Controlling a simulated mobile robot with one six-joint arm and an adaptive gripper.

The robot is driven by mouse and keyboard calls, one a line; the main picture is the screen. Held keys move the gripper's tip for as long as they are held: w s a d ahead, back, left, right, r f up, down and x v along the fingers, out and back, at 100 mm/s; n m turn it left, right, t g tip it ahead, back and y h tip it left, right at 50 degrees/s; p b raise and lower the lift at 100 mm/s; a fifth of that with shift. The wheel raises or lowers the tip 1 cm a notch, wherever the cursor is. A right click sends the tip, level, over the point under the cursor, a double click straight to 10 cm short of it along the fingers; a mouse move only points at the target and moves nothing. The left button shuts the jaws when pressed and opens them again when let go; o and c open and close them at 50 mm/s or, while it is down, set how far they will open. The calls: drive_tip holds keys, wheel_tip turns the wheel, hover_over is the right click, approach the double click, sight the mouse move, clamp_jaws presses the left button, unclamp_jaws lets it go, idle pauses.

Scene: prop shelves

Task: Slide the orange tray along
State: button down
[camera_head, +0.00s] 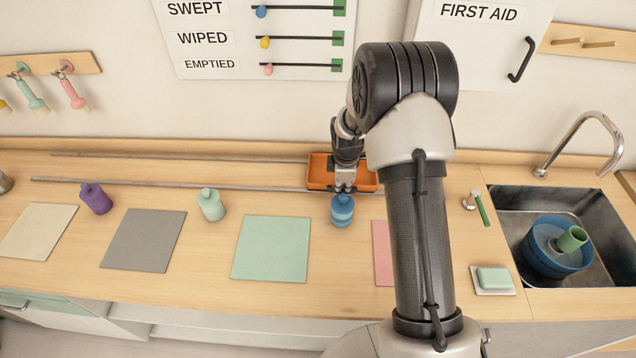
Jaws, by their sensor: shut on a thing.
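The orange tray (319,172) sits at the right part of two thin metal rails (180,186), at the back of the counter. My gripper (344,189) points down at the front side of the tray and is shut on it. The fingertips are small in the picture, and the exact part they hold is hard to see. My arm hides part of the tray's right side and back.
The rails run clear to the left. The sink (595,214) is at the right.

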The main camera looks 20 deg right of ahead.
drive_tip(key=s+d, duration=0.2)
drive_tip(key=d, duration=0.4)
drive_tip(key=s+d, duration=0.2)
drive_tip(key=d, duration=0.4)
drive_tip(key=s+d+b, duration=0.1)
drive_tip(key=s+d, duration=0.1)
drive_tip(key=d, duration=0.4)
drive_tip(key=shift+d, duration=0.15)
drive_tip(key=c, duration=1.9)
unclamp_jaws()
drive_tip(key=shift+d, duration=0.2)
drive_tip(key=shift+o, duration=1.2)
drive_tip(key=shift+a, duration=0.15)
wheel_tip(320, 180, up, 12)
drive_tip(key=s, duration=0.2)
drive_tip(key=shift+a, duration=0.3)
drive_tip(key=shift+a, duration=0.1)
